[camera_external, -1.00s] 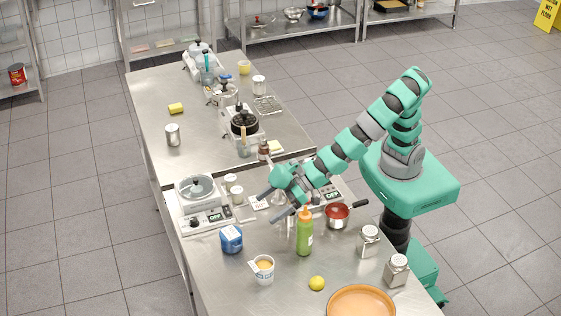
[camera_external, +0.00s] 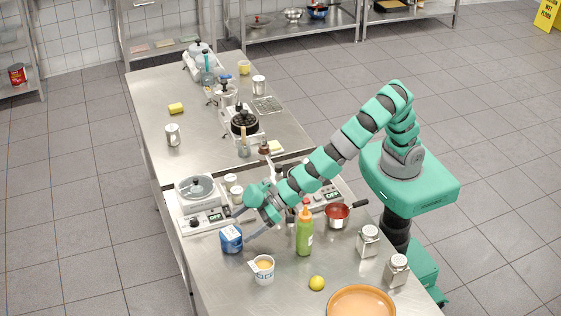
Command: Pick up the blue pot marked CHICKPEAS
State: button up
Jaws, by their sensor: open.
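The blue pot (camera_external: 231,240) stands upright on the steel table, near its left edge. It has a white label on top, too small to read here. My gripper (camera_external: 241,226) is open, with its two dark fingers pointing left toward the pot. One finger reaches behind the pot's upper right and the other is to its front right. I cannot tell whether either finger touches the pot.
A white tub (camera_external: 263,269) stands in front of the pot. A green bottle (camera_external: 304,234) is right of my gripper. A hotplate (camera_external: 204,205) with a pan is behind the pot. A yellow lemon (camera_external: 317,283) and an orange dish (camera_external: 361,303) lie nearer the front.

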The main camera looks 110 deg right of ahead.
aim_at(232, 232)
jog(key=x, duration=0.3)
jog(key=shift+w+r, duration=0.15)
jog(key=shift+r, duration=0.05)
jog(key=shift+w+a+f, duration=0.15)
jog(key=shift+w+f, duration=0.15)
jog(key=shift+w, duration=0.1)
jog(key=c, duration=1.3)
